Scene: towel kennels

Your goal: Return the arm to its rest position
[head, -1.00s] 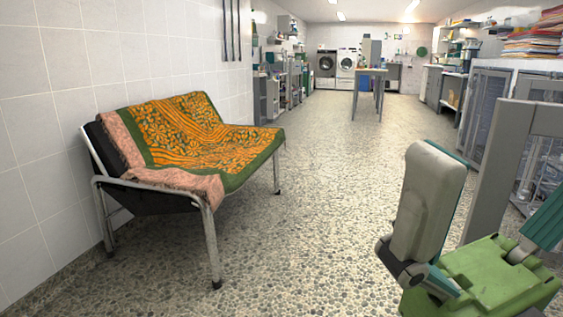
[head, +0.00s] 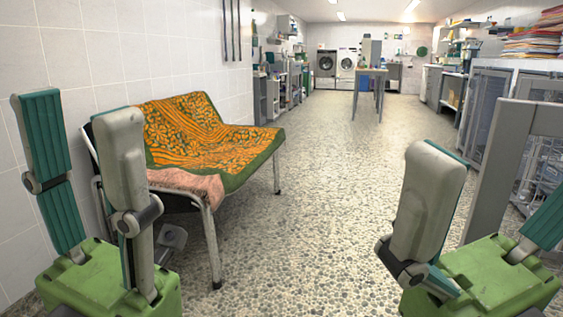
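My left gripper (head: 78,108) stands upright at the left, with its two fingers wide apart and nothing between them. Its green base is at the lower left. My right gripper (head: 502,172) is at the lower right, its fingers also spread and empty; its outer finger is cut off by the picture's right edge. The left gripper's grey finger hides part of the bench's left end.
A metal-framed bench (head: 211,246) stands by the left wall, draped with an orange and green patterned towel (head: 205,135) and a pink one (head: 188,184). Grey cages (head: 484,115) line the right. The pebbled floor between is clear, up to a table (head: 370,72) farther back.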

